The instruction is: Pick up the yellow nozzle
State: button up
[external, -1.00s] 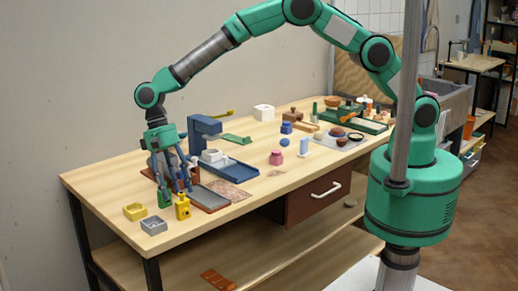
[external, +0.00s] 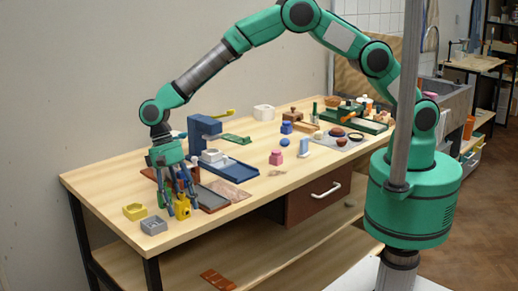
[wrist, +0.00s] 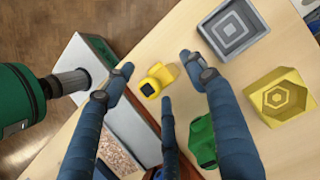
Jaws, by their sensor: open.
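The yellow nozzle (external: 184,208) stands near the table's front left edge, in front of my gripper (external: 176,208). The gripper is open and empty. In the external view the fingers partly cover the nozzle.
A green piece (wrist: 203,138) is close beside the fingers. A grey square box (external: 153,225) and a yellow box (external: 135,211) sit to the left. A blue stand (external: 205,135) and dark tray (external: 212,201) are to the right. The table edge is near.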

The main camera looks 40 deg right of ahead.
aim_at(181, 193)
dwell(0.4)
jog(key=c, duration=1.3)
jog(key=shift+r, duration=0.1)
jog(key=shift+r, duration=0.8)
notch_tip(181, 193, up, 2)
jog(key=shift+r+p, duration=0.15)
jog(key=shift+p, duration=0.4)
jog(key=s+d, duration=0.2)
jog(key=d, duration=0.2)
jog(key=s+d+p, duration=0.1)
jog(key=s+d, duration=0.2)
jog(key=d, duration=0.2)
jog(key=s+d+r, duration=0.1)
jog(key=s+d, duration=0.2)
jog(key=d, duration=0.2)
jog(key=shift+p, duration=0.3)
